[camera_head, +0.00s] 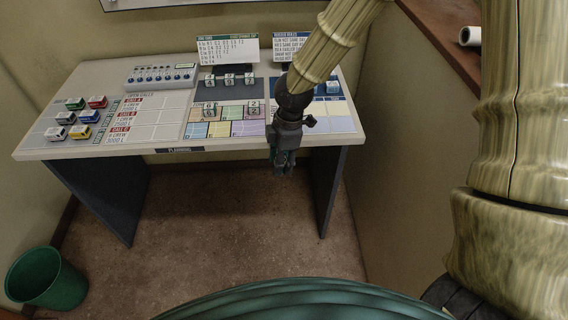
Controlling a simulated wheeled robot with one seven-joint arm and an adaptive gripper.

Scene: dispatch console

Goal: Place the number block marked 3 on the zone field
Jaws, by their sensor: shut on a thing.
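My gripper (284,166) points down at the front edge of the desk, right of the middle. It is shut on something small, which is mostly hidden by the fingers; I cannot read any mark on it. Small white number blocks stand in a row (229,78) on the dark panel at the back. Two more stand on the coloured grid, one at its left (210,109) and one at its right (253,107). Another block (333,88) is on the blue panel at the right. Their digits are too small to read surely. I cannot tell which field is the zone field.
The desk (85,148) also bears coloured blocks (79,132) at the left, a grey button console (160,76) and upright text boards (228,51) at the back. A wall closes in on the right. A green bin (47,279) stands on the floor at the left.

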